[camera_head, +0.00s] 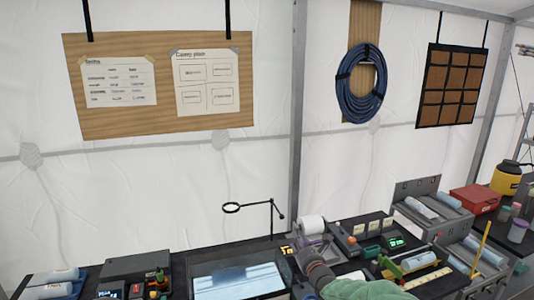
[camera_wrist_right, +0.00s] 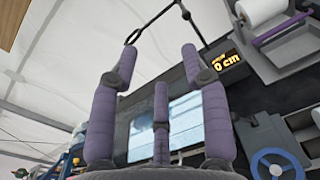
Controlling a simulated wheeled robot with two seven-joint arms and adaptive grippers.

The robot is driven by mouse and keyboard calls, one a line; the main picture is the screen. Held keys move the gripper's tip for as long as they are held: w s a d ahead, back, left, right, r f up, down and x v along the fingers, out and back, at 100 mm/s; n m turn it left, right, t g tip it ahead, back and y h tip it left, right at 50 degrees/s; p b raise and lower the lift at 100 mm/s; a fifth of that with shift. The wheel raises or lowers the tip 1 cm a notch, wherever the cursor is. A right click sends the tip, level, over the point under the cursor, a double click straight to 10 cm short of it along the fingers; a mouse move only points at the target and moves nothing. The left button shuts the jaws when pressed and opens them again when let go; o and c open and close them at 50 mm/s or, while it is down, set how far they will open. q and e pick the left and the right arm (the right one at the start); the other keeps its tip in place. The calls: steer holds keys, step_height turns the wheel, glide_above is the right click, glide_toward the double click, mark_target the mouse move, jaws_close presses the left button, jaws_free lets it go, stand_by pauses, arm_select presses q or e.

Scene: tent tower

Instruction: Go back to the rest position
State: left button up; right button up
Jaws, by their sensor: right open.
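My right gripper (camera_head: 303,248) is low in the head view, over the workbench beside the bright screen panel, with my green-sleeved forearm behind it. In the right wrist view, its purple padded fingers (camera_wrist_right: 158,65) stand wide apart with nothing between them. The bright panel (camera_wrist_right: 165,118) shows behind the fingers. My left gripper is not in the head view or the wrist view.
A magnifier lamp (camera_head: 253,208) rises just left of my right gripper. A white roll (camera_head: 313,225) stands close behind it. Switch boxes, tools and grey trays (camera_head: 432,208) crowd the bench to the right.

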steer(key=s+a+f+n+g+y, duration=0.1)
steer(key=s+a+f+n+g, duration=0.2)
steer(key=s+f+n+g, duration=0.6)
steer(key=s+a+f+n+g+y, duration=0.1)
steer(key=s+a+f+n+g, duration=0.15)
steer(key=s+f, duration=1.2)
steer(key=s+d+f+n+g+h, duration=0.1)
steer(key=s+d+f+n+g, duration=0.1)
steer(key=s+f+n, duration=0.55)
steer(key=s+d+f+n+g+h, duration=0.1)
steer(key=s+d+f+n+g, duration=0.3)
steer(key=s, duration=0.7)
steer(key=s+f+n+t+h, duration=0.1)
steer(key=s+f+n, duration=0.3)
steer(key=s+n, duration=0.4)
arm_select(q)
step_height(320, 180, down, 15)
steer(key=b, duration=1.4)
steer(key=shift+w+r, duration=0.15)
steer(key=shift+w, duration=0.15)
arm_select(e)
steer(key=d+x, duration=0.1)
steer(key=x, duration=1.1)
steer(key=shift+d+f+n, duration=0.2)
steer(key=shift+f+n, duration=0.2)
steer(key=shift+f, duration=0.1)
